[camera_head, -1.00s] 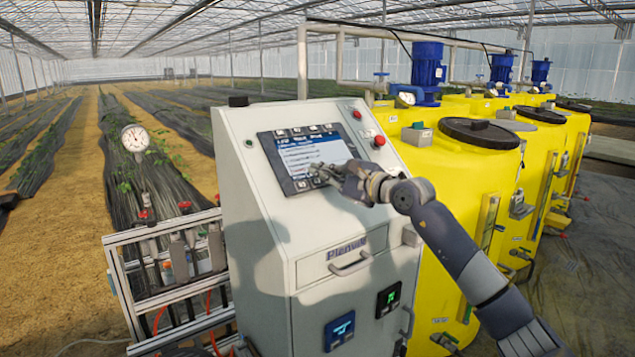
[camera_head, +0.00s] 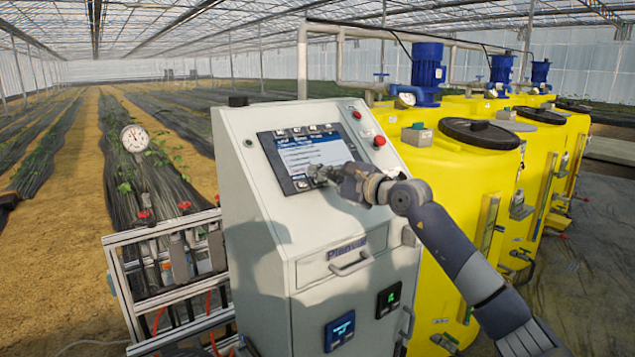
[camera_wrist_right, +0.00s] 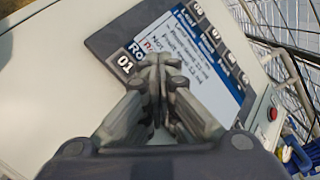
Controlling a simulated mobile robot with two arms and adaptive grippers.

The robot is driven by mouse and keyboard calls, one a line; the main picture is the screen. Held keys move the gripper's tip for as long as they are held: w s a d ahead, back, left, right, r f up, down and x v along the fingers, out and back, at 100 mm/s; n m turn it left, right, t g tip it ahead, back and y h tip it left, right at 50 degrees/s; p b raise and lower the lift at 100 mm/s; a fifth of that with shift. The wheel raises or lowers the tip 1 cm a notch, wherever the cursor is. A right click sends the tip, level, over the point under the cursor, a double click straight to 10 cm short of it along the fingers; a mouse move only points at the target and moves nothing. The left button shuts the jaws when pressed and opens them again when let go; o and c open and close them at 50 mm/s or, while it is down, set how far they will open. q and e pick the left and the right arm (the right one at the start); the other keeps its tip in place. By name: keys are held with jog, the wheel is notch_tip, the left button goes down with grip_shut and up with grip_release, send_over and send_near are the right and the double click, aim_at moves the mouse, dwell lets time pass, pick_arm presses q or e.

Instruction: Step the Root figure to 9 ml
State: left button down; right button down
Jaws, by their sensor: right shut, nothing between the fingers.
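The control screen (camera_head: 308,155) is set in the sloped top of the grey cabinet (camera_head: 270,225) and shows a white page with lines of text. It also shows in the wrist view (camera_wrist_right: 187,55), with a blue strip starting "RO", text lines too blurred to read surely, and dark keys with numbers such as 01 (camera_wrist_right: 125,63). My right gripper (camera_head: 318,174) is shut and empty at the screen's lower edge. In the wrist view its fingertips (camera_wrist_right: 158,62) cover part of that edge beside key 01. I cannot tell whether they touch it. My left gripper is not in view.
A red button (camera_head: 379,141) sits right of the screen. Yellow tanks (camera_head: 460,180) with blue motors stand close on the right. A valve rack (camera_head: 165,265) and a pressure gauge (camera_head: 135,139) are on the left. A drawer with a handle (camera_head: 350,265) is below the screen.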

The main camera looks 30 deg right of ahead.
jog(key=shift+w+f, duration=0.25)
jog(key=shift+f, duration=0.05)
dwell(0.6)
jog(key=shift+s+r, duration=0.55)
jog(key=shift+s+d+r, duration=0.15)
jog(key=shift+s+r, duration=1.5)
jog(key=shift+r, duration=0.2)
dwell(1.7)
